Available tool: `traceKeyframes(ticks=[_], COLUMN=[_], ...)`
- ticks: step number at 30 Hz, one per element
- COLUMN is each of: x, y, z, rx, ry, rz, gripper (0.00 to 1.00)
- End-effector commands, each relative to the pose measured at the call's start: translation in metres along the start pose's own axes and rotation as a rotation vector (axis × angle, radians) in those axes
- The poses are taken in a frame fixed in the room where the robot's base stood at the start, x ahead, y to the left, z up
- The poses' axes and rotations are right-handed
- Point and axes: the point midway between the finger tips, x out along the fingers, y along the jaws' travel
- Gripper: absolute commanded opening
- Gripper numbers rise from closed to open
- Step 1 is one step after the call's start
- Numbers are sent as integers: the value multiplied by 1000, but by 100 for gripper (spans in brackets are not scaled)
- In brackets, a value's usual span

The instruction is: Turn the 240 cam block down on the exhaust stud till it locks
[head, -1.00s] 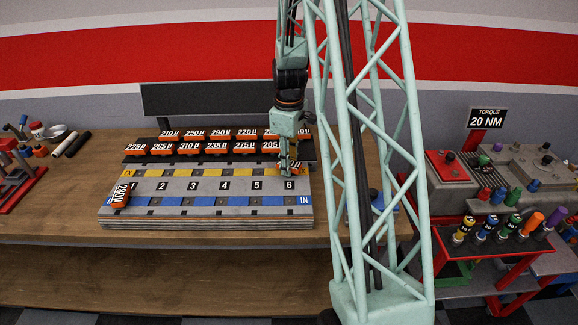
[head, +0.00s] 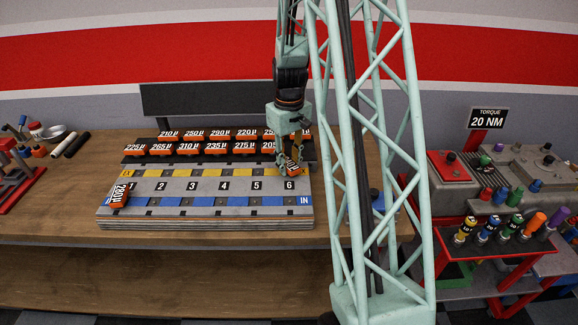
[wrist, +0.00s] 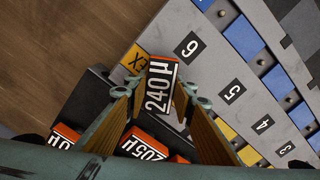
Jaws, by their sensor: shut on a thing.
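My gripper (head: 291,155) is shut on the 240 cam block (head: 293,168), a small orange and dark block with a white 240µ label. In the wrist view the 240 block (wrist: 161,84) sits tilted between the two fingertips, its label facing the camera. The block is above the far right end of the grey plate (wrist: 215,65), close to the yellow EX strip (wrist: 136,60) and the number 6. The exhaust stud under the block is hidden, and I cannot tell whether the block touches it.
A black rack (head: 160,158) behind the plate holds several orange labelled blocks. A 280µ block (head: 119,195) lies at the plate's left end. The blue IN strip (head: 230,201) runs along the front. A red tool cart (head: 455,235) stands right.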

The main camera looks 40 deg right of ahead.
Motion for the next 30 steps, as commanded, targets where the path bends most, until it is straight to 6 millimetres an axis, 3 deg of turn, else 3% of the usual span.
traceKeyframes(ticks=[21,22,24,27,30], x=[0,0,0,0,0], y=[0,0,0,0,0], z=[0,0,0,0,0], rx=[406,414,410,410,409], ry=[0,0,0,0,0], rz=[0,0,0,0,0], gripper=[12,24,30,39,39])
